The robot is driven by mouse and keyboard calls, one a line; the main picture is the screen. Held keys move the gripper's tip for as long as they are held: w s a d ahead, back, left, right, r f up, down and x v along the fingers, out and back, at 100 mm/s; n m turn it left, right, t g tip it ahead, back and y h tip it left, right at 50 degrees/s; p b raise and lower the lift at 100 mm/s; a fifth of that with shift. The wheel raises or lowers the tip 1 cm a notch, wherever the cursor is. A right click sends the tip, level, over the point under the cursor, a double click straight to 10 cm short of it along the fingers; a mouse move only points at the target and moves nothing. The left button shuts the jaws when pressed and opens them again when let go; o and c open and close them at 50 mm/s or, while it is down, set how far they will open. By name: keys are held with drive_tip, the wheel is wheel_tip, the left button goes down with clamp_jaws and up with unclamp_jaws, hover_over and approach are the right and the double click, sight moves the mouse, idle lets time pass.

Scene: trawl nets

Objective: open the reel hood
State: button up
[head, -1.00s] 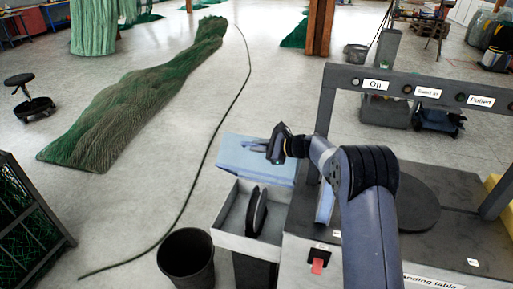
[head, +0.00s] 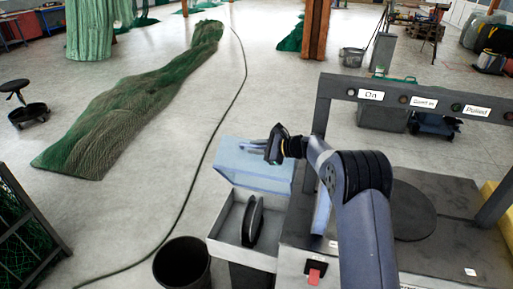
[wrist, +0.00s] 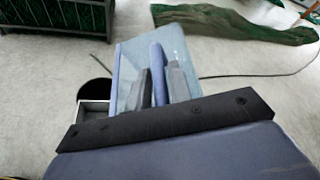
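The reel hood (head: 243,170) is a pale blue lid, raised and tilted up at the back of a grey open-topped box (head: 226,226). A dark round reel (head: 253,221) stands on edge inside the box, uncovered. My gripper (head: 274,143) is at the hood's upper part, next to its blue handle bar. In the wrist view my gripper's grey fingers (wrist: 159,88) lie on both sides of the blue bar (wrist: 158,60) and appear to press on it. The hood (wrist: 133,60) shows behind them.
A black bin (head: 183,264) stands left of the box. The grey table (head: 440,262) with a labelled frame (head: 340,84) is at the right. A dark cable (head: 205,160) and a green net (head: 130,110) lie on the floor at left.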

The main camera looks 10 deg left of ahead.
drive_tip(key=shift+o, duration=1.3)
drive_tip(key=b+v, duration=0.1)
drive_tip(key=v, duration=0.6)
drive_tip(key=shift+d+r+b, duration=0.1)
drive_tip(key=shift+d+b, duration=0.15)
drive_tip(key=shift+b, duration=0.1)
